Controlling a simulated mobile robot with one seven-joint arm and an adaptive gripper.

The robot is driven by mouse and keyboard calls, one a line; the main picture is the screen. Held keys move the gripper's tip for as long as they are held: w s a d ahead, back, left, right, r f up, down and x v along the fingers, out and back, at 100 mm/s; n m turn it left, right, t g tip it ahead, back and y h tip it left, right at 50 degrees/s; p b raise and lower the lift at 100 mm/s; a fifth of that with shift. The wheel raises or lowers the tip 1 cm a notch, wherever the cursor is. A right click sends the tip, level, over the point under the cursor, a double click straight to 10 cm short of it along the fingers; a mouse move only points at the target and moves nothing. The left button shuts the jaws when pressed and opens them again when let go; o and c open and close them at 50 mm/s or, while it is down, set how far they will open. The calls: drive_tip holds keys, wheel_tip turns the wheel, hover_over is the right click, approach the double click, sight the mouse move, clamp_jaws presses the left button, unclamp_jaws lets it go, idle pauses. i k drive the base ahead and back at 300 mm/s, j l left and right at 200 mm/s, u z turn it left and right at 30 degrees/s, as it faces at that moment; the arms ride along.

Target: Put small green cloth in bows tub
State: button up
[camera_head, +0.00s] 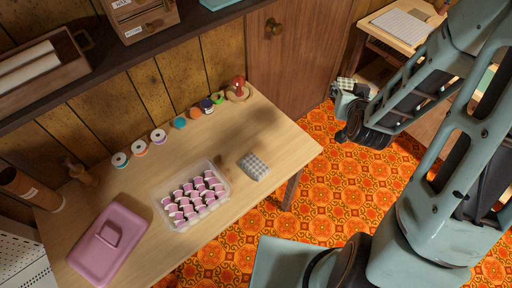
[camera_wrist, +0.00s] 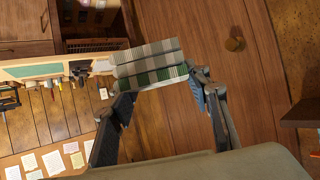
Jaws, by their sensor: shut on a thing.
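A small green, grey and white checked cloth (camera_wrist: 150,68) is held between the two fingers of my gripper (camera_wrist: 161,92) in the wrist view. In the head view my gripper (camera_head: 345,98) is in the air right of the table, with part of the cloth (camera_head: 347,83) showing at its tip. A clear tub (camera_head: 222,197) holding several pink pieces with dark parts, likely the bows tub, stands open on the table (camera_head: 140,184). My gripper is well apart from the tub, up and to the right of it.
A grey checked cloth (camera_head: 254,166) lies right of the tub. Several thread spools (camera_head: 158,136) line the back edge. A dark shelf (camera_head: 90,58) overhangs behind. The table's right end is mostly clear.

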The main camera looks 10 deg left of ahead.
sight(193, 199)
drive_tip(key=i+l, duration=0.35)
drive_tip(key=i, duration=0.15)
drive_tip(key=i+l+u, duration=0.35)
drive_tip(key=i+u, duration=0.1)
drive_tip(key=u, duration=2.4)
